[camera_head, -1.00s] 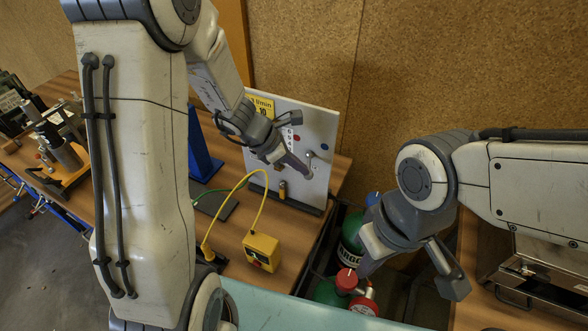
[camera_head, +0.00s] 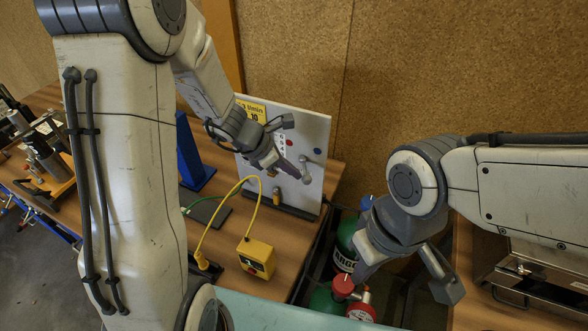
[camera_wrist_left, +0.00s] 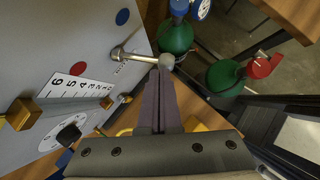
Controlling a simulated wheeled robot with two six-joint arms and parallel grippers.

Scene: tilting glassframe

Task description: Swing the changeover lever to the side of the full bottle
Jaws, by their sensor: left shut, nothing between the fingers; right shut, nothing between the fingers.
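The grey panel (camera_head: 318,125) stands on the table with a red disc (camera_head: 289,142), a blue disc (camera_head: 317,151) and a number scale. The changeover lever (camera_wrist_left: 142,57) is a metal rod with a ball end, fixed to the panel near the blue disc in the left wrist view. My left gripper (camera_wrist_left: 163,75) is shut and empty, its tips close against the ball; contact cannot be told. It also shows before the panel in the head view (camera_head: 299,175). Two green bottles stand beside the table, one with blue fittings (camera_wrist_left: 175,37), one with red (camera_wrist_left: 224,77). My right gripper (camera_head: 357,279) is shut above the red-capped bottle.
A yellow box (camera_head: 256,257) with a yellow cable sits on the table in front of the panel. A blue stand (camera_head: 196,155) is left of the panel. A metal case (camera_head: 540,270) is at the right. Bottle gauge readings are too small to read.

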